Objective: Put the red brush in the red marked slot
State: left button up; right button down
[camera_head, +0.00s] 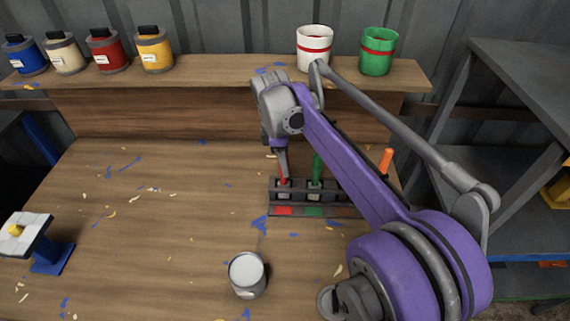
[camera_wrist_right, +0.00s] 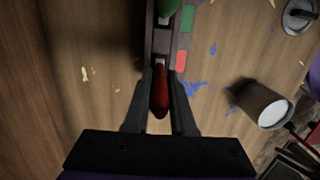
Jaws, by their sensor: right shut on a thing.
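My right gripper (camera_head: 281,167) is shut on the red brush (camera_head: 282,179), pointing down at the left end of a dark slotted rack (camera_head: 327,211). The brush's lower end lines up with the slot behind the red mark (camera_head: 284,211); I cannot tell how deep it sits. In the right wrist view the red brush (camera_wrist_right: 159,97) is between the two fingers (camera_wrist_right: 160,82), beside the red mark (camera_wrist_right: 181,61). A green brush (camera_head: 317,167) stands in the slot behind the green mark (camera_head: 314,211). My left gripper is not in view.
An orange handle (camera_head: 386,159) shows behind my right arm, which hides the rack's right part. A grey-topped can (camera_head: 247,275) stands in front. A blue stand (camera_head: 50,256) is at left. Paint jars and two buckets (camera_head: 314,50) line the back shelf.

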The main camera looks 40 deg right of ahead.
jog(key=c, duration=0.8)
grip_release()
jog(key=shift+f, duration=0.1)
jog(key=shift+o, duration=0.2)
jog(key=r, duration=0.4)
jog(key=r+p, duration=0.1)
jog(key=r, duration=0.3)
jog(key=w+a+r, duration=0.1)
jog(key=r, duration=0.3)
jog(key=shift+r+p, duration=0.15)
jog(key=shift+p, duration=0.25)
